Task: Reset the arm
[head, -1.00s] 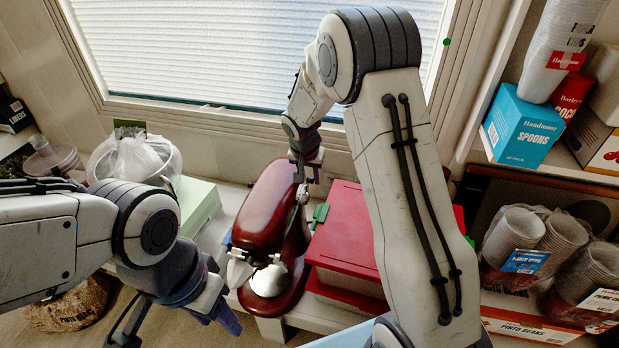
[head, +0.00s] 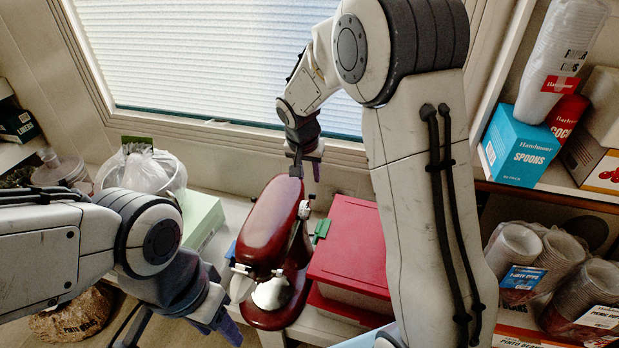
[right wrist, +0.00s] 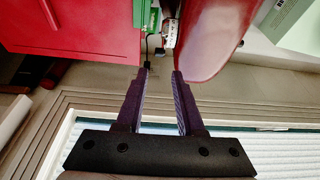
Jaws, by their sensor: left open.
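My right gripper (head: 306,170) is at the far end of a dark red stand mixer (head: 268,225) on the counter below the window. In the right wrist view, its two fingers (right wrist: 162,73) are apart with nothing held between them. The mixer head (right wrist: 205,40) shows just beyond the right-hand fingertip; I cannot tell if they touch. My left gripper (head: 218,322) is open at the lower left, in front of the counter and left of the mixer's near end. Its fingers are partly hidden by its own wrist.
A red box (head: 352,240) stands right of the mixer, with a green piece (head: 321,230) between them. A pale green box (head: 202,218) and a bagged bin (head: 145,172) stand to the left. Shelves at the right hold a blue spoons box (head: 520,150) and stacked cups (head: 514,250).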

